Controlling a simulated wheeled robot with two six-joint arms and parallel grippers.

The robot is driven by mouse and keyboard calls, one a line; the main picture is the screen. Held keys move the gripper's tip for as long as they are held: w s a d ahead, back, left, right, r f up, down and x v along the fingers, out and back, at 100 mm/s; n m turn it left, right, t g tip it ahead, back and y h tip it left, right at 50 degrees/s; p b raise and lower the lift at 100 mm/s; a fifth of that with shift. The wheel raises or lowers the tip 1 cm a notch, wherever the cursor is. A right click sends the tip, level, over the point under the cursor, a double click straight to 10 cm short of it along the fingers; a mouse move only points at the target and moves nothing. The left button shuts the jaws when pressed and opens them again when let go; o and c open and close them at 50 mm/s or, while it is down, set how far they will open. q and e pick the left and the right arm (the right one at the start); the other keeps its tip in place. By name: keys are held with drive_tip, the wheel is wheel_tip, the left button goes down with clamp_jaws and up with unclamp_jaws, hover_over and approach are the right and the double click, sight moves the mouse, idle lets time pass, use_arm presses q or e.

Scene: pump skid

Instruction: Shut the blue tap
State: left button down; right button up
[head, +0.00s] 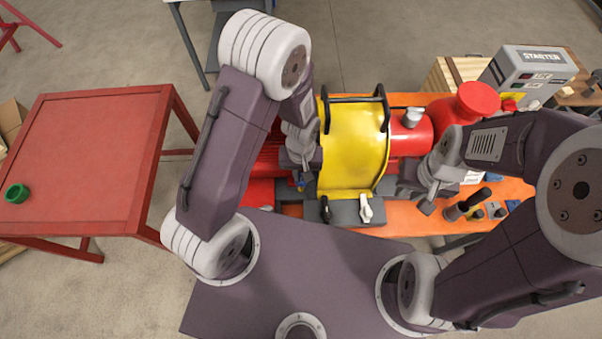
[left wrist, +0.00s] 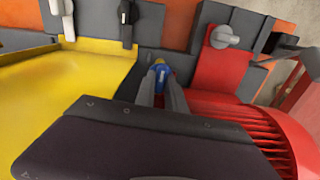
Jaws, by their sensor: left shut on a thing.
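The blue tap (left wrist: 160,76) is between the fingertips of my left gripper (left wrist: 163,88) in the left wrist view, with a small yellow or brass part at its top. In the head view only a little of the blue tap (head: 301,186) shows below my left gripper (head: 300,172), to the left of the yellow guard. My left gripper is shut on the tap; its fingers hide much of it, so I cannot tell its exact angle. My right gripper (head: 436,196) hangs over the orange skid on the right, and its jaw opening is unclear.
The yellow guard (head: 350,150) with black handles stands close right of the left gripper. A white lever (head: 366,209) and a black lever (head: 325,209) sit in front. Red ribbed motor housing (left wrist: 245,125) is beside the fingers. A red table (head: 90,150) bears a green ring (head: 17,194).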

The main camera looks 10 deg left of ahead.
use_arm(q)
drive_tip(key=m, duration=0.8)
drive_tip(key=shift+m, duration=0.3)
drive_tip(key=m, duration=0.4)
drive_tip(key=shift+m, duration=0.3)
drive_tip(key=shift+d+r+m+b, duration=0.1)
drive_tip(key=shift+m+b, duration=0.2)
drive_tip(key=shift+m, duration=1.7)
drive_tip(key=c, duration=1.4)
unclamp_jaws()
